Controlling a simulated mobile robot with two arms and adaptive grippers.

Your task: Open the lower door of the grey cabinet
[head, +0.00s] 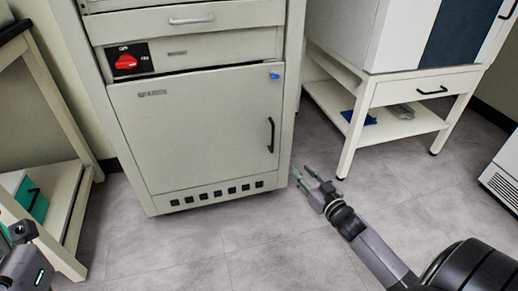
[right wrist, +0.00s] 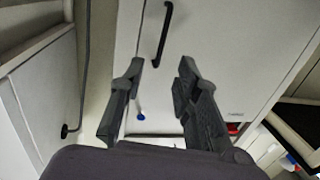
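The grey cabinet (head: 215,52) stands at the centre left of the head view. Its lower door (head: 190,130) is shut. A black vertical handle (head: 271,135) is on the door's right side; it also shows in the right wrist view (right wrist: 163,35). A blue knob (head: 275,76) sits at the door's upper right corner. My right gripper (head: 303,172) is open and empty, low and right of the handle in the head view. In the right wrist view its fingers (right wrist: 158,78) are apart, with the handle beyond them. Only part of my left arm shows; its fingers do not.
A red switch (head: 125,62) and a drawer with a pale handle (head: 191,20) are above the door. A white stand (head: 365,100) with a lower shelf is at right. A shelf rack (head: 65,190) is at left. The floor (head: 230,240) before the cabinet is clear.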

